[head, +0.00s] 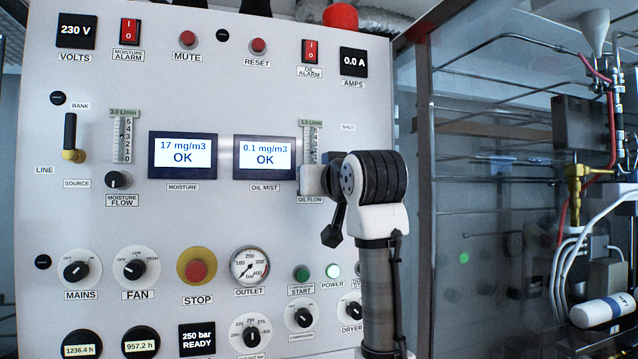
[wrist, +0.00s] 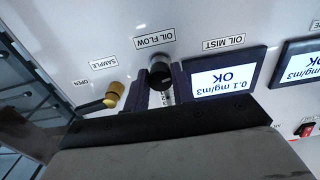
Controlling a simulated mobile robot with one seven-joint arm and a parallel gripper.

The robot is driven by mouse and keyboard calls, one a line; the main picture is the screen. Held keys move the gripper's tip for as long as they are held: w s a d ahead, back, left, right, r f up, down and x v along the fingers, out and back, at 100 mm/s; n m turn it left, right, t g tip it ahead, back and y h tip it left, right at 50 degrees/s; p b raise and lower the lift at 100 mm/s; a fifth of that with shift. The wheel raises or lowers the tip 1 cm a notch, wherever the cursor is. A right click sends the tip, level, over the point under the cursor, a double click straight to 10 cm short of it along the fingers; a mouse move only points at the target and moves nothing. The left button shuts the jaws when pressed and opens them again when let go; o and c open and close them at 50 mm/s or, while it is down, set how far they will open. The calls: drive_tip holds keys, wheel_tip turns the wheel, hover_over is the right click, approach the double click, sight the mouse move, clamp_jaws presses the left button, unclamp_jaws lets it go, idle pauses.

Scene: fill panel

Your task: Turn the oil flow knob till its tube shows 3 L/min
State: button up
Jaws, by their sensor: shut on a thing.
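In the head view my gripper and wrist cover the knob. The oil flow tube (head: 309,140) shows above my gripper, its lower part hidden. Its small green tag (head: 311,122) seems to read 1.5 L/min.
The moisture flow tube (head: 123,140), tagged 3.0 L/min, and its knob (head: 119,180) are to the left. The oil mist display (head: 265,158) reads 0.1 mg/m3 OK. A brass sample valve (wrist: 115,90) with a black lever is close to my gripper.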

drive_tip(key=shift+n, duration=0.3)
drive_tip(key=n, duration=1.3)
drive_tip(key=shift+d+r, duration=0.1)
idle(0.4)
drive_tip(key=o, duration=1)
drive_tip(key=b+v, duration=0.5)
drive_tip(key=v, duration=0.8)
drive_tip(key=shift+s+d, duration=0.1)
drive_tip(key=shift+s, duration=0.25)
